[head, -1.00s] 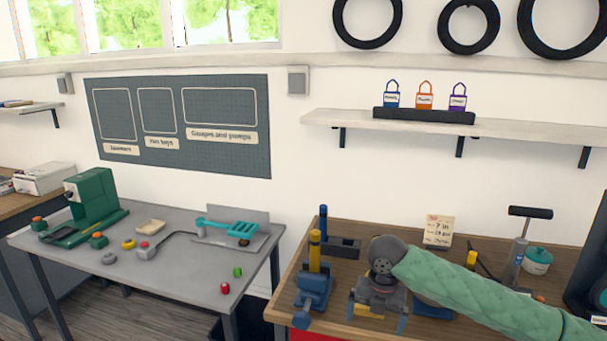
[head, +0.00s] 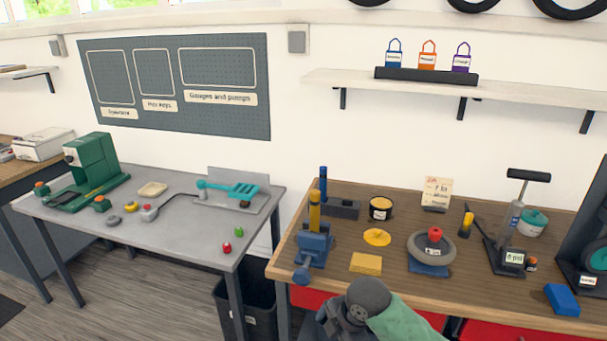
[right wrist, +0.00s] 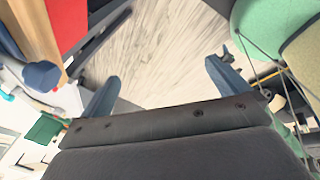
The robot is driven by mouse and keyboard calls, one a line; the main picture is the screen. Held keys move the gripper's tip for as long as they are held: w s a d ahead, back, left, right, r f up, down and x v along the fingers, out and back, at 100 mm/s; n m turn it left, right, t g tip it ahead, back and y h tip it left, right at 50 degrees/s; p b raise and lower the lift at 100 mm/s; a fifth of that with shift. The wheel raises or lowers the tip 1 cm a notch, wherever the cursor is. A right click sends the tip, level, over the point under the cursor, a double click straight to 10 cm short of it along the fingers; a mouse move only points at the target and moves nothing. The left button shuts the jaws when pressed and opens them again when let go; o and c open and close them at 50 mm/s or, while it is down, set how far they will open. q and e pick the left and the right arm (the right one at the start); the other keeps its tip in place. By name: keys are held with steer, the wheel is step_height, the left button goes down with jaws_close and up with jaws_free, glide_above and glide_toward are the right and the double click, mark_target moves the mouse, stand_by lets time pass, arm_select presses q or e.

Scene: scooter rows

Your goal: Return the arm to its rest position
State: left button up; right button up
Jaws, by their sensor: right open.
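My right arm comes in at the bottom of the head view, with its grey wrist (head: 368,298) and green sleeve low in front of the wooden workbench (head: 340,228). Its fingers are mostly out of the head view. In the right wrist view my right gripper (right wrist: 160,82) has its two blue-grey fingers wide apart with nothing between them. Pale floor (right wrist: 155,50) shows beyond the fingers. My left gripper is not in any view.
The wooden bench holds a blue vise (head: 313,243), a yellow sponge (head: 366,262), a grey wheel (head: 432,247) with a red piece on it, and a pump (head: 515,225). A grey table (head: 180,235) stands left. A dark bin (head: 250,303) stands between them.

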steer(key=s+d+f+m+t+h, duration=0.1)
steer(key=s+d+f+m, duration=0.35)
steer(key=s+m, duration=0.3)
steer(key=s+d+f+m+h, duration=0.1)
steer(key=s+d+f+m, duration=0.2)
steer(key=s+d+m, duration=0.35)
steer(key=s+d+f+m+t+h, duration=0.1)
steer(key=s+d+f+m, duration=0.2)
steer(key=s+m, duration=0.5)
step_height(320, 180, down, 23)
steer(key=a+n+g, duration=0.1)
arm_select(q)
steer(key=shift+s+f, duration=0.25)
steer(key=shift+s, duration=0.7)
arm_select(e)
steer(key=s+f, duration=0.3)
steer(key=f, duration=0.7)
steer(key=s+a+f+g, duration=0.1)
steer(key=s+f, duration=0.2)
steer(key=f, duration=0.8)
steer(key=shift+s+a, duration=0.15)
steer(key=shift+a, duration=0.05)
